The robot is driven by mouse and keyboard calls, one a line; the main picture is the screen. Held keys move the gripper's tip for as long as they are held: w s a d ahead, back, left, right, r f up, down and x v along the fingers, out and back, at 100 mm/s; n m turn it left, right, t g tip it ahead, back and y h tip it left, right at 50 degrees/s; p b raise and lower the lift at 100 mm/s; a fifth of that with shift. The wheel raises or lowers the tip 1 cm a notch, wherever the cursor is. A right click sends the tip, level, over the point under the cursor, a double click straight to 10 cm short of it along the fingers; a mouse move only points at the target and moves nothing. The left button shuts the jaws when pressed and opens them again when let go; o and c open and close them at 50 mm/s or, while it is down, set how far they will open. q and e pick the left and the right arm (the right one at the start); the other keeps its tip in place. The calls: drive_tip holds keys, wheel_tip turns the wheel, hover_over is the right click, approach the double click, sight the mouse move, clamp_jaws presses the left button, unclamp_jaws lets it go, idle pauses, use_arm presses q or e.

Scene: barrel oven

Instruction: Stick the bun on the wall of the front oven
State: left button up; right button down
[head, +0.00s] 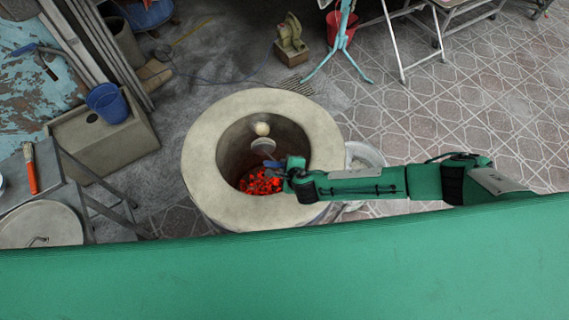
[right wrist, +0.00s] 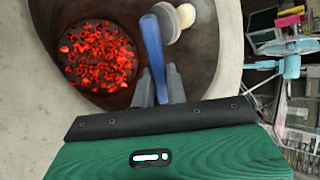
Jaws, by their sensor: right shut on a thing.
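The barrel oven (head: 203,150) is a round, pale, thick-rimmed drum with red glowing coals (head: 262,184) at its bottom. My right gripper (head: 277,170) reaches over its right rim into the mouth. It is shut on the blue handle (right wrist: 152,50) of a tool with a pale round pad (head: 262,145). The small pale bun (head: 262,128) shows just above the pad, against the oven's far inner wall. In the right wrist view the bun (right wrist: 186,15) is beside the pad (right wrist: 168,22). I cannot tell whether it touches the wall. My left gripper is not in view.
A metal bowl (head: 364,155) stands at the oven's right side. A grey table (head: 60,190) with a brush (head: 31,172) is at the left, near a trough with a blue bucket (head: 107,103). Patterned floor at the right is mostly clear.

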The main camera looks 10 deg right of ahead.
wheel_tip(320, 180, up, 4)
drive_tip(key=p, duration=0.4)
drive_tip(key=shift+s, duration=0.1)
wheel_tip(320, 180, up, 16)
drive_tip(key=s+b, duration=0.1)
drive_tip(key=shift+s, duration=0.35)
idle(0.6)
